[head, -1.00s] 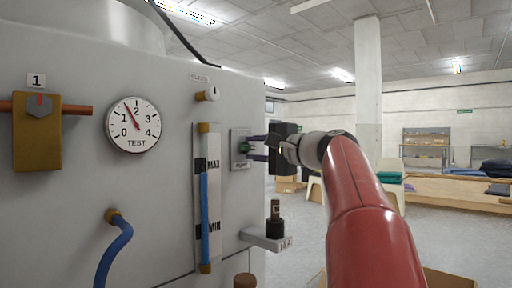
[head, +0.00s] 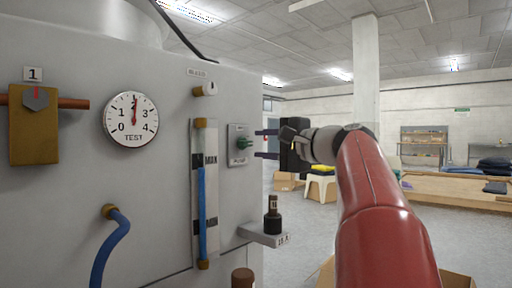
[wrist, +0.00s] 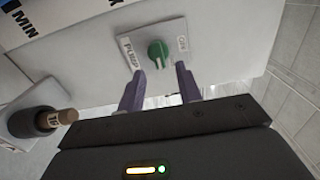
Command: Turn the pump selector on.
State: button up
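The pump selector is a green rotary knob (head: 243,144) on a small grey plate (head: 236,130) on the machine's front panel. In the wrist view the knob (wrist: 158,52) shows ahead of my fingers, on a plate with a PUMP label at its left end. A small label at the other end is hard to read. I cannot tell for sure which position the knob points to. My gripper (head: 265,144) is open. Its two purple fingers are apart and empty, just off the plate, and the knob is in line with the gap between them (wrist: 160,78).
A dial gauge (head: 131,119) marked TEST reads about 2. A level tube (head: 202,195) with MAX and MIN marks stands left of the selector. A bracket (head: 265,236) with a black fitting (head: 273,215) juts out below. The space right of the machine is open.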

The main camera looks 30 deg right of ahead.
jog(key=v, duration=0.4)
jog(key=shift+s, duration=0.15)
dwell(0.4)
